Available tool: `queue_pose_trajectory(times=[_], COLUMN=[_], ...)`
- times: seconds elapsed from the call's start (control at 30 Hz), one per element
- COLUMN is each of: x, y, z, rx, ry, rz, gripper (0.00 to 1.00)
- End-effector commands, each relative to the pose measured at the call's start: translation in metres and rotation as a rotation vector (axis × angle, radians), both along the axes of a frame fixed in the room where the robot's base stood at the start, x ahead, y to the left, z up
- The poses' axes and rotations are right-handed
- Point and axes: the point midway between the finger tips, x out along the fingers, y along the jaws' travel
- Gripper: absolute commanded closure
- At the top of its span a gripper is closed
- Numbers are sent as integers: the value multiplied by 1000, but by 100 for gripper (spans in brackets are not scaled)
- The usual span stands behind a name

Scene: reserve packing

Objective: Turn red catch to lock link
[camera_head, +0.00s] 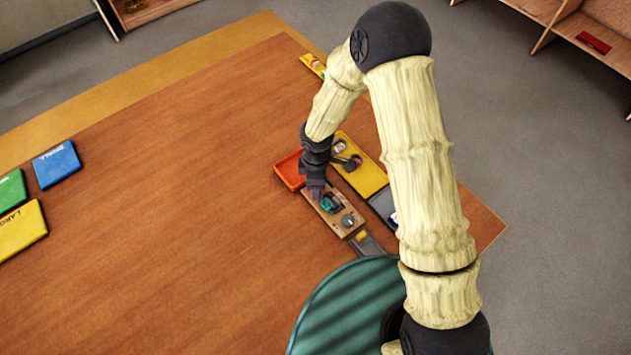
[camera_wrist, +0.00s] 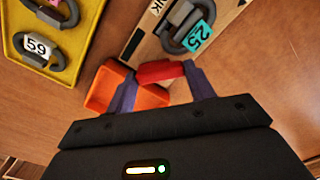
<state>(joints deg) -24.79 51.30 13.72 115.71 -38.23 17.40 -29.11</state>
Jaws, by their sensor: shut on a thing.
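The red catch (camera_wrist: 161,71) sits at the near end of the wooden fixture (camera_wrist: 137,40) in the wrist view. My gripper (camera_wrist: 159,74) is shut on the catch, with one purple finger at each end of it. A dark grey link (camera_wrist: 178,22) with a teal tag reading 25 lies in the fixture, just beyond the catch. In the head view, my gripper (camera_head: 316,192) is at the upper left end of the fixture (camera_head: 348,229), and the tagged link (camera_head: 330,203) lies beside it. The catch is hidden there.
An orange tray (camera_head: 286,171) adjoins the fixture's end. A yellow tray (camera_head: 372,181) with tagged links, one reading 59, lies beside it. Blue (camera_head: 56,163), green (camera_head: 11,190) and yellow (camera_head: 22,229) panels lie far left. The table's middle is clear.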

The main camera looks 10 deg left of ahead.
Motion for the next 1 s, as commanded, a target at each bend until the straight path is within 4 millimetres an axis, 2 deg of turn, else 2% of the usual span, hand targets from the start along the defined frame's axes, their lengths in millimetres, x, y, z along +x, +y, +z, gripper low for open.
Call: queue_pose_trajectory(times=[0.6,1.0], x=[3,4], y=[-3,-4], z=[2,2], rx=[2,1], ry=[-3,-4], rz=[551,706], gripper=[69,69])
